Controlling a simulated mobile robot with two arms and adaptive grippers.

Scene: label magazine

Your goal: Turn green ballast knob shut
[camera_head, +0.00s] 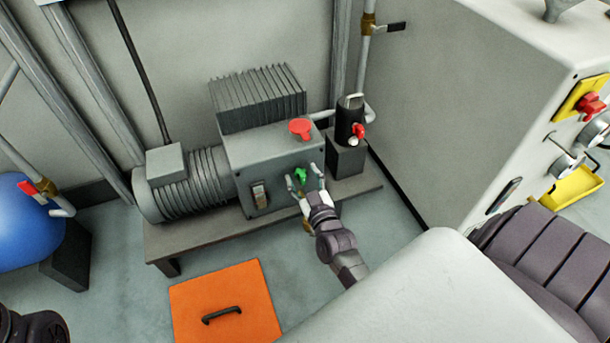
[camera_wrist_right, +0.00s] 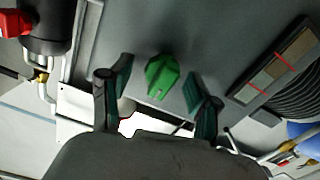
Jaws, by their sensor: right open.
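The green knob (camera_head: 301,174) sits on the front face of the grey pump housing (camera_head: 262,158), near its right end. In the right wrist view the green knob (camera_wrist_right: 162,77) shows between the two fingers, with its ridge tilted a little off upright. My right gripper (camera_head: 305,180) is open in front of the knob, one finger on each side. In the wrist view the right gripper (camera_wrist_right: 158,88) shows a gap between each finger and the knob. A dark part at the lower left of the head view may be my left arm; no left gripper fingers show.
A black cylinder with a red valve (camera_head: 350,122) stands to the right. An orange hatch (camera_head: 228,305) lies on the floor. A grey cabinet (camera_head: 470,90) stands at right.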

